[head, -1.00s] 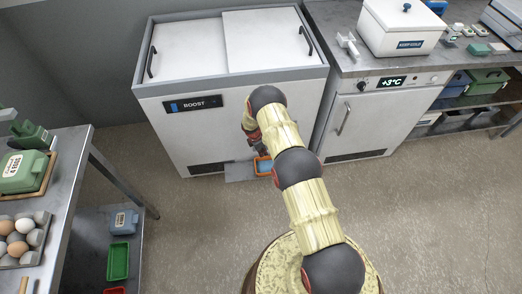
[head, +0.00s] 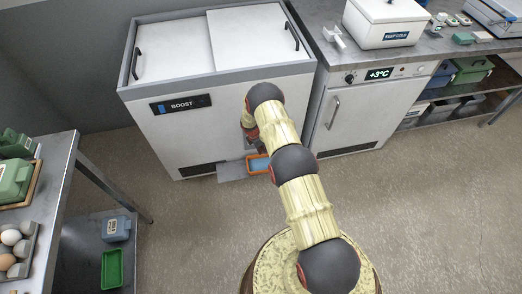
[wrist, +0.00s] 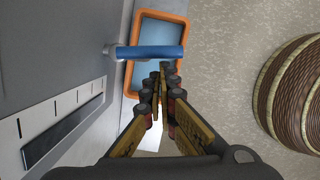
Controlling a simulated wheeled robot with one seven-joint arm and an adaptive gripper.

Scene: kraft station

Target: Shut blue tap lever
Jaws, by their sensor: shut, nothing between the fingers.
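The blue tap lever (wrist: 152,52) shows in the wrist view, sticking out from a grey stem near the white chest's front and crossing above an orange-rimmed tray. My gripper (wrist: 161,72) is shut and empty, its fingertips close to the lever's underside in the picture; I cannot tell whether they touch. In the head view my gripper (head: 254,143) is low against the chest's front, largely hidden by my arm, and the lever cannot be made out there.
The orange tray (head: 258,156) sits on a grey plate (head: 231,171) at the chest's foot; it also shows in the wrist view (wrist: 182,17). The white chest (head: 205,130) stands beside a fridge counter (head: 350,115). A steel table (head: 62,150) is at left. Open floor lies right.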

